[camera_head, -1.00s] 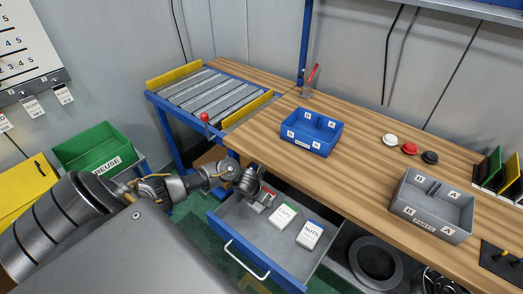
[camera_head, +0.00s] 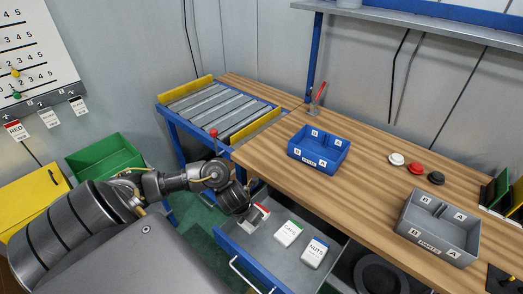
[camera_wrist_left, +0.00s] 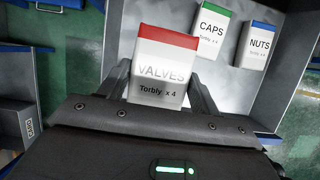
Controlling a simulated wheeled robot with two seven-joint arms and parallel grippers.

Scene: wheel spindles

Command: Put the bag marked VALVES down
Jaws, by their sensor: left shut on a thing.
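My left gripper (camera_head: 252,214) reaches in from the left over the open drawer (camera_head: 292,262). It is shut on the VALVES bag, a white bag with a red top (camera_head: 262,210). In the left wrist view the VALVES bag (camera_wrist_left: 163,62) stands between the two fingers (camera_wrist_left: 158,88), its label facing the camera. I cannot tell whether its bottom touches the drawer floor. My right gripper is not in view.
The green-topped CAPS bag (camera_head: 288,233) and blue-topped NUTS bag (camera_head: 315,252) lie in the drawer, right of the VALVES bag. The wooden bench (camera_head: 365,185) stands behind, with a blue bin (camera_head: 318,148) and a grey PARTS bin (camera_head: 438,229). A roller conveyor (camera_head: 215,108) adjoins it.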

